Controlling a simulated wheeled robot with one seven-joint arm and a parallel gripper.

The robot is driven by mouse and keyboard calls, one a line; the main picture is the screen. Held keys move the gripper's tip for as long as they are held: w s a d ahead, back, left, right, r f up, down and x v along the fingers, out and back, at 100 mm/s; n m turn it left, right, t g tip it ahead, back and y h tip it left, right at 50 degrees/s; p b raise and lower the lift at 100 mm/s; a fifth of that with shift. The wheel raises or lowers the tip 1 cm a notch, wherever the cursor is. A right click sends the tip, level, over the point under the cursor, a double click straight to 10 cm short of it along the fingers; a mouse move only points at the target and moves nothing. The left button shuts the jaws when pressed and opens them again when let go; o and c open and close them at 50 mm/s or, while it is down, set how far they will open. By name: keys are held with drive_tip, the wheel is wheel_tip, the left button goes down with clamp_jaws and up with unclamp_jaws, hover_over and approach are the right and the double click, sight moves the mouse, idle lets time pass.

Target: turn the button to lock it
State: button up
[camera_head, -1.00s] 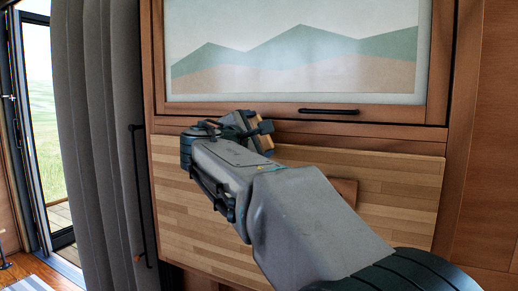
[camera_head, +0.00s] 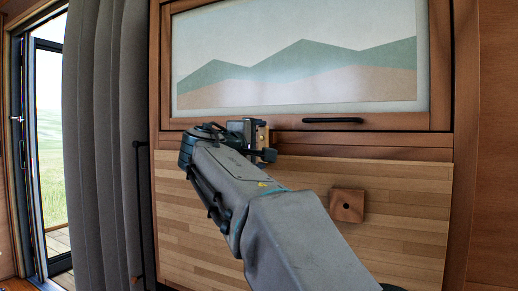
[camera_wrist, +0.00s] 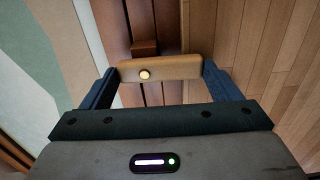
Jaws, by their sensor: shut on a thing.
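The button is a short, rounded wooden bar (camera_wrist: 182,69) with a brass screw near one end. In the wrist view it lies across the picture, over the dark seams between the frame and the slatted panel. My gripper (camera_wrist: 160,80) holds it by its two ends, one finger at each end. In the head view, the button (camera_head: 262,134) shows as a small tan strip, about upright, at the tip of my gripper (camera_head: 262,142). The gripper and arm partly hide it there.
A framed mountain picture (camera_head: 300,62) with a black handle (camera_head: 333,120) is above. Below is a striped wooden panel (camera_head: 410,215) with a square wooden block (camera_head: 347,205). A grey curtain (camera_head: 100,150) hangs left beside a glass door (camera_head: 48,150).

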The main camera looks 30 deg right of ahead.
drive_tip(key=o, duration=0.9)
drive_tip(key=shift+c, duration=0.2)
drive_tip(key=v, duration=1.4)
drive_tip(key=shift+p, duration=0.35)
drive_tip(key=s+d+f+m+g+y+p, duration=0.1)
drive_tip(key=s+f+g+y+p, duration=0.15)
drive_tip(key=f+p, duration=0.35)
drive_tip(key=s+d+f+g+y+p, duration=0.1)
drive_tip(key=f+g+y+p, duration=0.1)
drive_tip(key=f+y+p, duration=0.3)
drive_tip(key=s+a+f+m+g+y+p, duration=0.2)
drive_tip(key=s+f+m+y+p, duration=0.1)
drive_tip(key=s+f+p, duration=0.2)
drive_tip(key=s+a+f+m+g+y+p, duration=0.1)
drive_tip(key=s+a+f+m+y+p, duration=0.2)
drive_tip(key=s+f+p, duration=0.2)
drive_tip(key=s+p, duration=0.2)
drive_tip(key=s, duration=0.1)
drive_tip(key=shift+s+a+f+m+g+y, duration=0.15)
drive_tip(key=shift+s+a+m+g+y, duration=0.05)
drive_tip(key=shift+a+m+g+y, duration=0.15)
